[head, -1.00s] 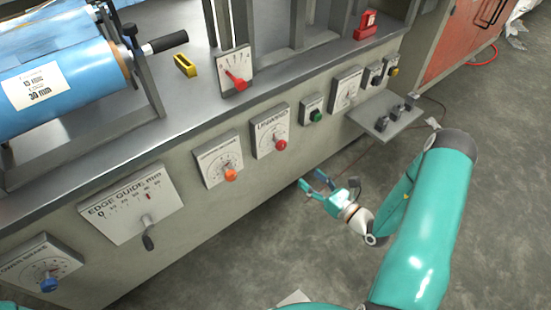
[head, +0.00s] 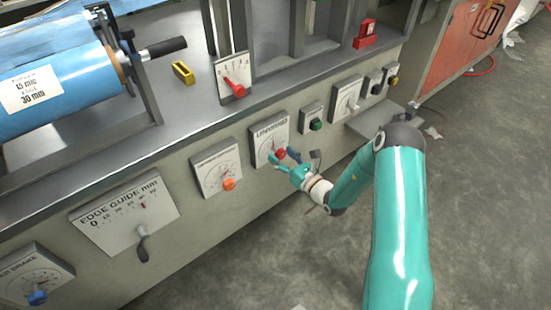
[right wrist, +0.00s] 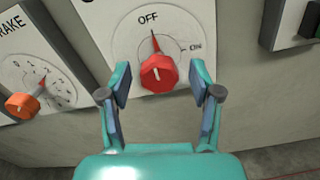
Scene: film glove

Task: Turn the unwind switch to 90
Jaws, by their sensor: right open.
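The unwind switch is a red knob (head: 281,153) on a white panel (head: 258,152) on the machine's front. In the right wrist view, the red knob (right wrist: 158,72) has its pointer up toward OFF, with ON marked to the right. My right gripper (head: 284,157) is open at the knob. In the right wrist view its fingers (right wrist: 161,82) stand on either side of the knob, with gaps on both sides. I cannot tell how far the fingertips reach along the knob. My left gripper is not in view.
An orange-knobbed dial (head: 229,184) sits left of the switch, and a green button box (head: 317,125) sits to its right. An edge guide panel (head: 120,210) with a dark handle is further left. Open grey floor (head: 260,265) lies in front.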

